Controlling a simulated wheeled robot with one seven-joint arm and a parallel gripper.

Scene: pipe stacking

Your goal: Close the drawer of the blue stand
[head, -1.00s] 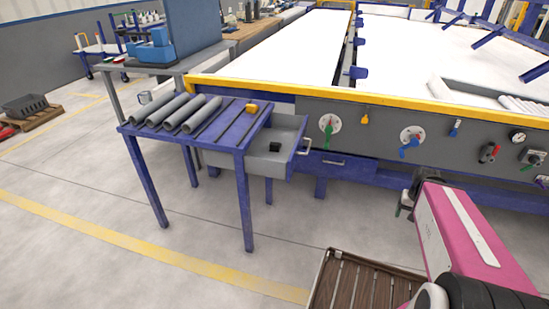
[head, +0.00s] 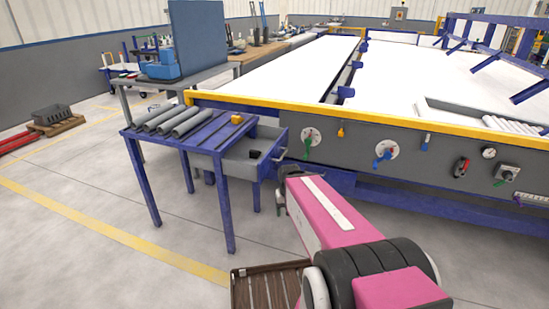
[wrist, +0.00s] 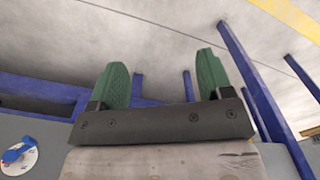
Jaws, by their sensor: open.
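The blue stand (head: 205,138) is at the left of centre in the head view. Its drawer (head: 238,167) is grey with a blue front and is pulled out to the right. A small dark block (head: 255,153) lies inside it. My gripper (head: 281,200) is just right of and below the drawer front, apparently apart from it. Arm and wrist hide much of it there. In the wrist view my gripper (wrist: 162,68) shows two green fingers spread apart with nothing between them. Blue legs show beyond at the right; I cannot make out the drawer front there.
Several grey pipes (head: 172,120) and a yellow object (head: 237,119) lie on the stand. The long machine with its grey control panel (head: 350,150) borders the drawer on the right. Open floor (head: 120,260) lies in front of the stand.

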